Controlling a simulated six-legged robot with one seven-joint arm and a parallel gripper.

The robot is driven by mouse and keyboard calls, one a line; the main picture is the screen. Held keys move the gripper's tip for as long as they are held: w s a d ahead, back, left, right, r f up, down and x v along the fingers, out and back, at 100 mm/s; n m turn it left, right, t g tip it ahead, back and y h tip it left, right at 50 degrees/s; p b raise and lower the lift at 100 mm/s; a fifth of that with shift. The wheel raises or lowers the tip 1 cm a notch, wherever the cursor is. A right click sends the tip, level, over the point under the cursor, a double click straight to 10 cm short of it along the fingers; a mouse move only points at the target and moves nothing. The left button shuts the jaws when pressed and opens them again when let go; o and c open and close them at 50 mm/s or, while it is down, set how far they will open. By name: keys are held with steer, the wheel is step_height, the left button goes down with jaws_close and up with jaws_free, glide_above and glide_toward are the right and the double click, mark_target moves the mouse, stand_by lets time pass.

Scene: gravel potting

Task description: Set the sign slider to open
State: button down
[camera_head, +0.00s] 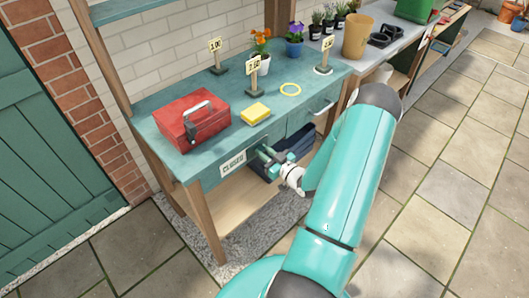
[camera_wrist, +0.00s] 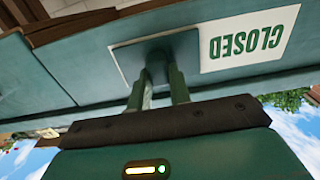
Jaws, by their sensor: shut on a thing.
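The sign (camera_head: 233,163) is a white plate on the front edge of the teal table, reading "CLOSED". In the wrist view the sign (camera_wrist: 249,40) appears upside down, with its lettering uncovered. A dark teal slider plate (camera_wrist: 128,56) sits beside the lettering and covers the rest of the sign. My gripper (camera_head: 266,155) is at the table front, just right of the lettering. In the wrist view my gripper (camera_wrist: 160,83) has its two fingers close together on the slider's small knob, which the fingertips mostly hide.
A drawer (camera_head: 312,111) is right of my gripper. A dark blue crate (camera_head: 297,142) is on the shelf below. Paving is open in front.

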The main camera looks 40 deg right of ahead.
steer(key=a, duration=1.1)
steer(key=shift+s+a, duration=0.15)
steer(key=shift+a, duration=0.15)
steer(key=c, duration=1.3)
jaws_free()
steer(key=shift+s+d, duration=0.1)
steer(key=shift+s, duration=0.15)
steer(key=s, duration=1.3)
steer(key=shift+s+d, duration=0.1)
steer(key=shift+s, duration=0.05)
